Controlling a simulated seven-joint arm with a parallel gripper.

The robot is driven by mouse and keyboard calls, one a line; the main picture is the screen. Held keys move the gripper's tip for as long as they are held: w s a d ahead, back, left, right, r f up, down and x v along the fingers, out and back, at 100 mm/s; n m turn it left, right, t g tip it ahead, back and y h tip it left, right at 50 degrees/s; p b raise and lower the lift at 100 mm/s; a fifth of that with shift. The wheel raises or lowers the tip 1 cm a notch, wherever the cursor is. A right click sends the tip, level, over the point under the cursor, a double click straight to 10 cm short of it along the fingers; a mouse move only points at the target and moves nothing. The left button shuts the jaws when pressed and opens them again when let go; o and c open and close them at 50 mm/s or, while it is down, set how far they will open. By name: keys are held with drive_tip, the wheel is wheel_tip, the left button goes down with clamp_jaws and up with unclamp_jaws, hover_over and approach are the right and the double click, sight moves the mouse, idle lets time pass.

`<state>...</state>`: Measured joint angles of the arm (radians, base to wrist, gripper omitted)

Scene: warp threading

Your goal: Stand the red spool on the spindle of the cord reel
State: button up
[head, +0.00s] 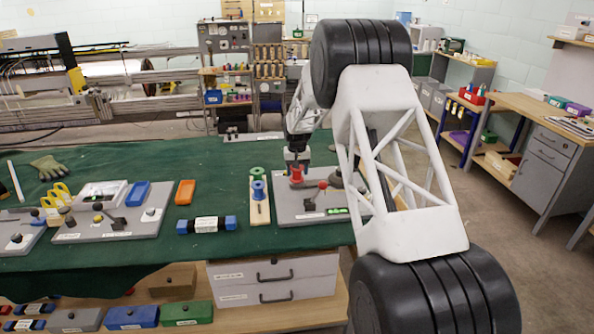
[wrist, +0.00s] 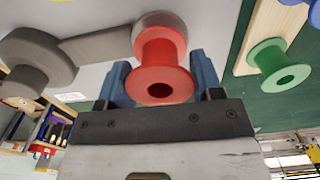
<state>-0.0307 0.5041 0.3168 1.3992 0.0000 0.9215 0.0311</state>
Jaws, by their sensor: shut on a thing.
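The red spool (wrist: 162,60) is between the blue fingers of my gripper (wrist: 161,82) in the wrist view, its holed end facing the camera. In the head view the red spool (head: 296,173) shows just under my gripper (head: 296,164), over the back left of a grey board (head: 290,212). In the wrist view a grey round part lies directly behind the spool, joined by a flat grey arm (wrist: 98,46) to a larger dark grey knobbed part (wrist: 38,58). The spindle is hidden; I cannot tell whether the spool is around it or resting on anything.
A wooden strip (head: 259,213) left of the board holds a green spool (head: 257,172) and a blue spool (head: 259,190).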

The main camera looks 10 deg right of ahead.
drive_tip(key=shift+f, duration=0.75)
idle(0.6)
drive_tip(key=o, duration=0.9)
drive_tip(key=shift+r, duration=0.1)
drive_tip(key=shift+r, duration=3.85)
